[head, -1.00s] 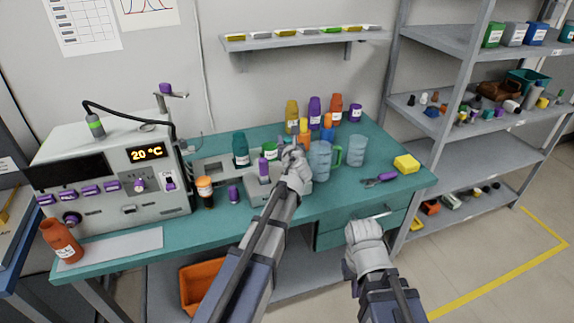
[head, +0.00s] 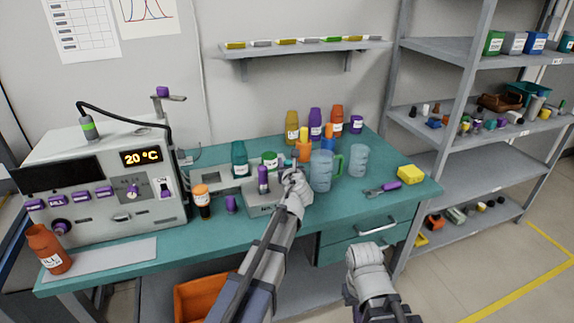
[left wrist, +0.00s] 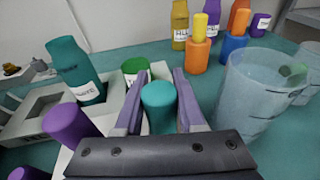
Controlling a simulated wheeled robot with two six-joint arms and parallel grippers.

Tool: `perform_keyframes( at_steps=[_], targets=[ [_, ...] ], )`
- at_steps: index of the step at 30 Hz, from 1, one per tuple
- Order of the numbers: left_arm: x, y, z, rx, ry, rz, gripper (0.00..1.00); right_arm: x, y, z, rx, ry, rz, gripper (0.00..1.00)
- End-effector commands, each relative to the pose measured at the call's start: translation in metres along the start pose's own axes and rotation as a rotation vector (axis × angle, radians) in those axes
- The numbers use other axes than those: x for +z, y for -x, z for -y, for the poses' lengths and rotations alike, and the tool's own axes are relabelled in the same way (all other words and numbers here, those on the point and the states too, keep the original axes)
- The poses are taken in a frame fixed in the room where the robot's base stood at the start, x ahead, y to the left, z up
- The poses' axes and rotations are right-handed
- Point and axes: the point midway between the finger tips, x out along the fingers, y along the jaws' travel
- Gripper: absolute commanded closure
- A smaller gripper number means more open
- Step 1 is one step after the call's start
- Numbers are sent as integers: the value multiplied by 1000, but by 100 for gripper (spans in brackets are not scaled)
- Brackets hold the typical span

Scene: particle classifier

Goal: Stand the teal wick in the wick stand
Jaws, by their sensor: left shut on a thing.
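My left gripper (head: 292,174) is shut on the teal wick (left wrist: 159,106), which stands between its fingers in the left wrist view. The gripper is at the right part of the wick stand (head: 262,210), a low pale grey block on the bench. A purple wick (head: 263,178) stands upright in the stand's left part; it also shows in the left wrist view (left wrist: 70,125). The teal wick's lower end is hidden, so I cannot tell whether it touches the stand. My right gripper (head: 367,256) hangs in front of the bench; its jaws are not clear.
A clear mug (head: 321,172) with a green handle stands close to the right of my left gripper. A teal bottle (head: 240,158) and several coloured bottles stand behind. An amber vial (head: 202,203) is left of the stand.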

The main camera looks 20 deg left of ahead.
Motion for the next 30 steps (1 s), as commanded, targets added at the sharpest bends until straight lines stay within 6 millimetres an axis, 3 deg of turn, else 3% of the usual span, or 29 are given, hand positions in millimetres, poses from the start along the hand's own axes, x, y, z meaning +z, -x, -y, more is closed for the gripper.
perform_keyframes(
  at_steps=[3, 4, 12, 22, 30],
  targets=[
    [-4, -1, 0, 0, 0, 0, 100, 0, -4, 0, 0, 0, 0, 100],
    [-4, -1, 0, 0, 0, 0, 60, 0, -4, 0, 0, 0, 0, 100],
    [-3, -1, 0, 0, 0, 0, 32, 0, -3, 0, 0, 0, 0, 100],
    [3, 2, 0, 0, 0, 0, 32, 0, 3, 0, 0, 0, 0, 100],
    [2, 57, -1, -2, -1, 0, 32, 1, 13, -1, 0, 0, 0, 100]
  ],
)
